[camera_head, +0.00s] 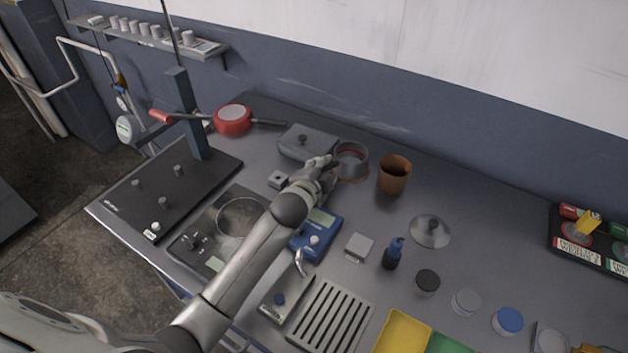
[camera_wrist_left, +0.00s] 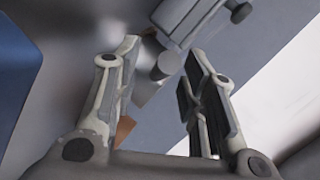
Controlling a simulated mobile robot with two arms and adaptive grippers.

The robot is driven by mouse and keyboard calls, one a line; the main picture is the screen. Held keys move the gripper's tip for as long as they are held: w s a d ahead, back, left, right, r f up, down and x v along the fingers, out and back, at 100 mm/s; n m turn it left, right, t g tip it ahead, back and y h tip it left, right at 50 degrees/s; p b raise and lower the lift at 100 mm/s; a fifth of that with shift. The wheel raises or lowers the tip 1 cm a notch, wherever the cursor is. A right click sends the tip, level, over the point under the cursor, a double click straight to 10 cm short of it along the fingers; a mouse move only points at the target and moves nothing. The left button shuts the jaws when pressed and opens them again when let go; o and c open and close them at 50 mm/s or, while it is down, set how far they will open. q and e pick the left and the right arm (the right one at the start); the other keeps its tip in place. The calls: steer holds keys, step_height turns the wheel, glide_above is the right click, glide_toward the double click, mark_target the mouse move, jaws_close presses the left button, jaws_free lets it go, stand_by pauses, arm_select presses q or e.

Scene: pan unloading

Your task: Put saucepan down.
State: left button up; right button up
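The saucepan (camera_head: 351,163), a small grey metal pot with a reddish inside, stands on the grey worktop (camera_head: 395,240) near the wall. My left gripper (camera_head: 328,163) is just left of it, close to its side. In the left wrist view the fingers (camera_wrist_left: 158,68) are apart, with a gap between them. A short grey cylinder shows in that gap; I cannot tell whether it is the saucepan's handle. No finger is seen closed on it. My wrist and fingers hide part of the saucepan's left side. My right gripper is not in view.
A brown pot (camera_head: 393,175) stands right of the saucepan. A grey lidded box (camera_head: 307,142) is behind my gripper, and a red pan (camera_head: 232,119) is farther left. A lid (camera_head: 430,231), a blue device (camera_head: 317,236) and a dark bottle (camera_head: 394,254) are nearer.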

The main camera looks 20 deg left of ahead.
arm_select(q)
steer(key=v, duration=1)
steer(key=shift+s+r, duration=0.1)
steer(key=shift+s, duration=0.15)
